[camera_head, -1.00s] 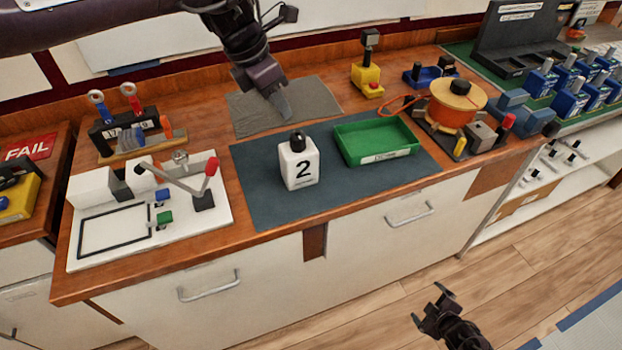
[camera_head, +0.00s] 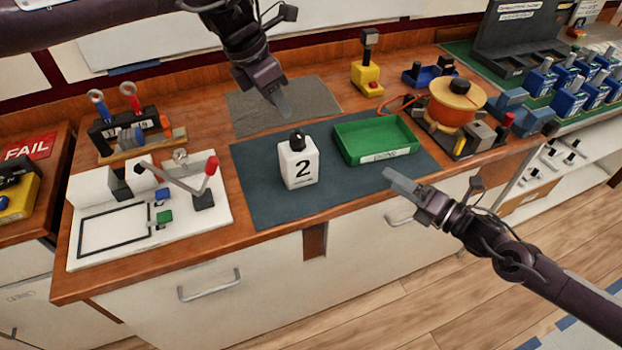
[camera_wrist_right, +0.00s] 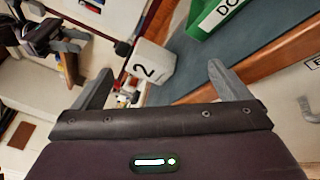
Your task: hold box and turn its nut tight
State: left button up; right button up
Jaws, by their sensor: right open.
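The white box (camera_head: 298,164) marked "2" stands upright on the dark mat (camera_head: 262,190), with a black nut (camera_head: 297,140) on its top. In the right wrist view the box (camera_wrist_right: 150,62) shows beyond the fingers. My left gripper (camera_head: 280,104) hangs just above and behind the box, apart from it; its fingers overlap in this view, so its opening is unclear. My right gripper (camera_head: 402,184) is in front of the counter, right of the box and apart from it. In the right wrist view its two fingers (camera_wrist_right: 162,88) are wide apart with nothing between them.
A green tray (camera_head: 375,138) stands right of the box on the mat. A white fixture with a red-tipped lever (camera_head: 210,166) is to the left. A yellow device (camera_head: 367,76) and an orange spool (camera_head: 455,104) stand behind. The mat's front is clear.

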aim_at(298, 156)
jog(key=w+a+n+t+h, duration=0.1)
jog(key=a, duration=0.2)
jog(key=w+a+n+t+h, duration=0.1)
jog(key=a, duration=0.2)
jog(key=w+a+n+t+h, duration=0.1)
jog(key=a, duration=0.3)
jog(key=shift+f+t+h, duration=0.3)
jog(key=shift+f+t, duration=0.1)
jog(key=a+n+h, duration=0.1)
jog(key=a, duration=0.2)
jog(key=a+n+h, duration=0.1)
jog(key=a, duration=0.2)
jog(key=a+n+h, duration=0.1)
jog(key=a, duration=0.1)
jog(key=shift+s+a+r, duration=0.1)
jog(key=shift+a+r, duration=0.25)
jog(key=shift+a, duration=0.05)
jog(key=x, duration=0.7)
jog(key=shift+w+a+r, duration=0.1)
jog(key=shift+w, duration=0.2)
